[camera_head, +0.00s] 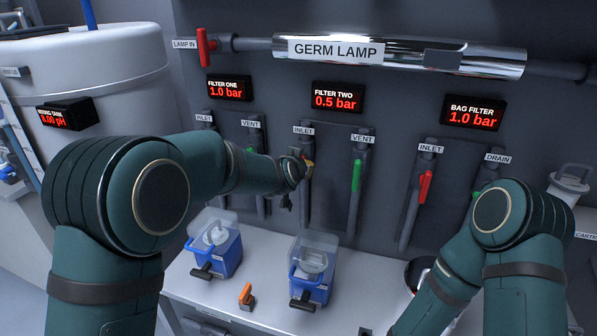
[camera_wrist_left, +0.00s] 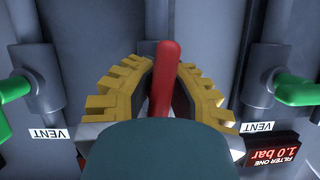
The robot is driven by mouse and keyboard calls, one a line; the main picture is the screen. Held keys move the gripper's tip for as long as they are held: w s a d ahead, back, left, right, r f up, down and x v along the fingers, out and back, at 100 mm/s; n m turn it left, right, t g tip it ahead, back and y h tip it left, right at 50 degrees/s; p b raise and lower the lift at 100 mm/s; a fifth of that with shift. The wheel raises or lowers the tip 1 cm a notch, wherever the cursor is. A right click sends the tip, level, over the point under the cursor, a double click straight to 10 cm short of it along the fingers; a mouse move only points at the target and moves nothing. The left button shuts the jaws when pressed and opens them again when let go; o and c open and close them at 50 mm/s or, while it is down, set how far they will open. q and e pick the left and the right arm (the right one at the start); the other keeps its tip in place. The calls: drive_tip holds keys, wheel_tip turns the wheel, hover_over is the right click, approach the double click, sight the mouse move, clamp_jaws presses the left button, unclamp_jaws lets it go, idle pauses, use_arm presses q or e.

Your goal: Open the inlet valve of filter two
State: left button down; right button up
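The red inlet valve handle of filter two (camera_wrist_left: 168,75) shows in the left wrist view between the yellow ribbed fingers of my left gripper (camera_wrist_left: 166,68). The fingertips lie close against both its sides, so the gripper looks shut on it. In the head view my left gripper (camera_head: 306,170) is at the filter two inlet pipe, under the INLET label (camera_head: 303,130), and mostly hides the handle. The filter two display (camera_head: 338,97) reads 0.5 bar. My right gripper is not in view; its arm bends down at the lower right.
The green filter two vent handle (camera_head: 356,175) is just right of my left gripper. Further right is the red bag filter inlet handle (camera_head: 425,187). Two blue boxes with clear lids (camera_head: 222,258) (camera_head: 311,285) and an orange-black item (camera_head: 246,297) stand on the white counter below.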

use_arm(q)
drive_tip(key=shift+s+d+f+n+h+b, duration=0.1)
drive_tip(key=shift+f+n+h+b, duration=0.2)
drive_tip(key=shift+n+b, duration=0.3)
drive_tip(key=shift+r+g, duration=0.1)
drive_tip(key=shift+g, duration=0.2)
drive_tip(key=c, duration=0.9)
unclamp_jaws()
drive_tip(key=shift+r, duration=0.15)
drive_tip(key=shift+c, duration=0.2)
drive_tip(key=v, duration=1.2)
